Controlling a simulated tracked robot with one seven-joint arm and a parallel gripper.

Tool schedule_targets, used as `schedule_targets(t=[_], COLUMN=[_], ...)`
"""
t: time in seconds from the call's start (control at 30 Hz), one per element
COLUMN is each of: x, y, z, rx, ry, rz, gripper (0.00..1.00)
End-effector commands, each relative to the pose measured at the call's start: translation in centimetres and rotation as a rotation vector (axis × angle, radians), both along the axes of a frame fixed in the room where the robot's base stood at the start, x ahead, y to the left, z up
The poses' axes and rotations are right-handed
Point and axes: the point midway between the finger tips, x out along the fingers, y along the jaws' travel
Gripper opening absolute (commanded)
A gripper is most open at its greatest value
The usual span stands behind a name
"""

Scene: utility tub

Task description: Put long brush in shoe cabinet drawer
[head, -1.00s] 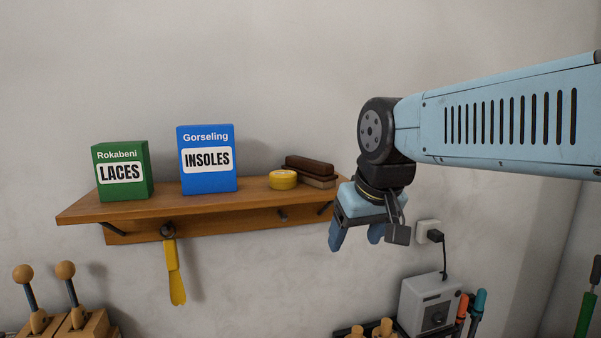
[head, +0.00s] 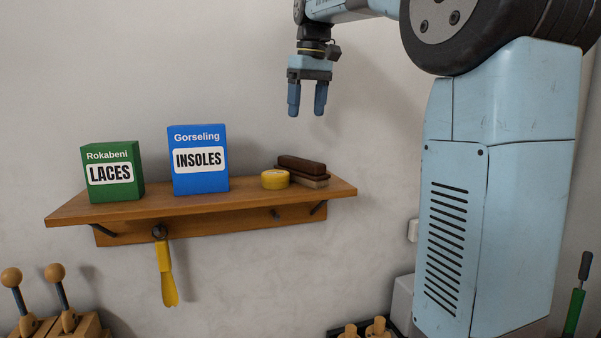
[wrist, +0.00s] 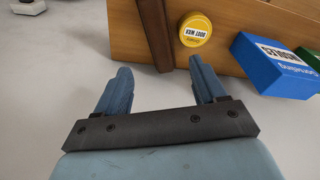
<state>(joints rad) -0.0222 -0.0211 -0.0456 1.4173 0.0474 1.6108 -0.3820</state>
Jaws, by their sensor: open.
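The long brush (head: 301,164) is a dark brown bar lying at the right end of the wall shelf, with a lighter tan layer under it. I cannot tell whether this is one brush or two stacked. In the wrist view the dark bar (wrist: 154,32) runs just beyond and between my fingertips. My gripper (head: 307,112) is open and empty, pointing down, above the brush and apart from it. It also shows in the wrist view (wrist: 159,78). No shoe cabinet drawer is in view.
On the wooden shelf (head: 120,208) stand a round yellow tin (head: 275,180), a blue insoles box (head: 199,184) and a green laces box (head: 112,190). A yellow shoehorn (head: 165,275) hangs below. The wall space above the shelf is clear.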

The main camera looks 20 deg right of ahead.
Motion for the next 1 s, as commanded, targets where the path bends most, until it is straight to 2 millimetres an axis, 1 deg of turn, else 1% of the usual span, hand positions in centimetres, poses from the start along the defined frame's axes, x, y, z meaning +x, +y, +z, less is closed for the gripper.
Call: schedule_targets(t=[0.03,0.17,0.27,0.37,0.6,0.7,1.0], x=[0.7,1.5,1.8,1.9,2.3,2.5,2.6], y=[0.0,0.0,0.1,0.1,0.3,0.4,0.5], z=[0.3,0.7,0.1,-1.2,-5.4,-6.7,-8.6], rx=[-0.001,-0.002,-0.003,-0.002,-0.002,-0.002,-0.003], ry=[0.007,0.02,0.025,0.026,0.026,0.025,0.024], rz=[0.009,0.024,0.028,0.029,0.029,0.029,0.029], gripper=[0.7,0.7,0.7,0.7,0.7,0.7,0.7])
